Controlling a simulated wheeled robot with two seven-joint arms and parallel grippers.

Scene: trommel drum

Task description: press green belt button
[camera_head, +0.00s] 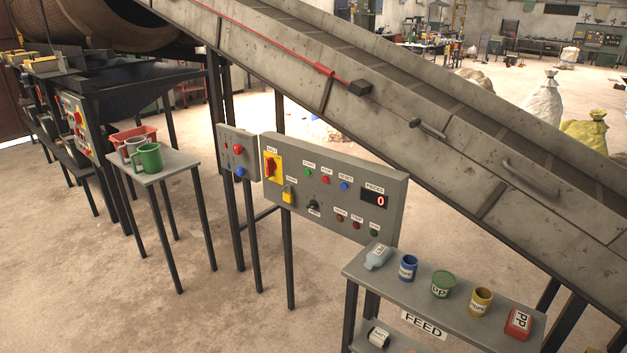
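A grey control panel (335,232) stands on posts in front of the inclined conveyor, right of centre. A green button (308,172) sits in its upper row, under a label that looks like START. A red button (325,180) and a blue button (344,186) sit to its right. A yellow plate with a red rotary switch (271,166) is to its left. A dark green button or lamp (374,233) is at the lower right, its label too small to read. Neither of my grippers is in view.
The inclined conveyor (440,105) runs behind the panel. A small box (226,140) with red and blue buttons stands left. The FEED table (385,295) with several containers is at front right. A side table (178,163) holds mugs. The floor at front left is clear.

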